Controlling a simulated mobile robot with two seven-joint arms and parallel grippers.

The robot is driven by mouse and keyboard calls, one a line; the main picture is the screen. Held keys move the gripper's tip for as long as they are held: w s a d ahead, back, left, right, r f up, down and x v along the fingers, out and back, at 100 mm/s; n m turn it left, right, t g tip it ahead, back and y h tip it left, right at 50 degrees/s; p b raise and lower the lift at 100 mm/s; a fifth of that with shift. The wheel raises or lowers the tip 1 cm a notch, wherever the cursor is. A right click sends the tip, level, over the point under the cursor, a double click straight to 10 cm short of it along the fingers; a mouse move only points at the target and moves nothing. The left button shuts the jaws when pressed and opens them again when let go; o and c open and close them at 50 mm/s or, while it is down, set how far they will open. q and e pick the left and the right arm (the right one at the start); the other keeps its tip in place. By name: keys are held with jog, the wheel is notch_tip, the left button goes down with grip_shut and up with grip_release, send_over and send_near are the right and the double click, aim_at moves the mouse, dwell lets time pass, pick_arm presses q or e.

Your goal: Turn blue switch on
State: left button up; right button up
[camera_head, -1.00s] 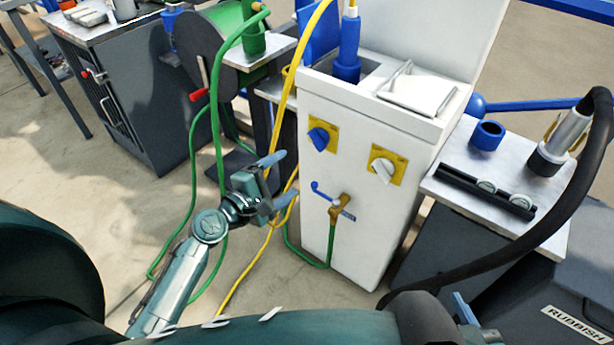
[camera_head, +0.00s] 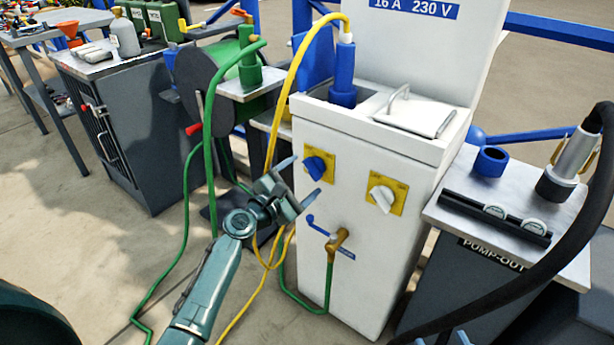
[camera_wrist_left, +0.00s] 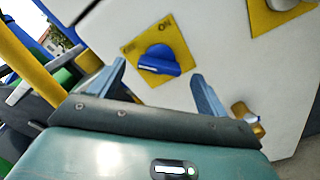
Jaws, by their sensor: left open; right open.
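The blue switch (camera_head: 315,168) is a rotary knob on a yellow plate on the front of the white pedestal (camera_head: 352,150). My right gripper (camera_head: 440,341) shows only as fingertips at the bottom edge.
A white switch (camera_head: 382,198) on a yellow plate is right of the blue one. A brass tap (camera_head: 338,240) with a blue lever sits below. A yellow cable (camera_head: 285,95) and green hose (camera_head: 208,140) hang on the left. A black hose (camera_head: 570,225) arcs on the right.

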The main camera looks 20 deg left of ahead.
aim_at(313, 169)
pick_arm(q)
jog(key=shift+x, duration=1.3)
jog(key=shift+c, duration=0.4)
jog(key=c, duration=0.9)
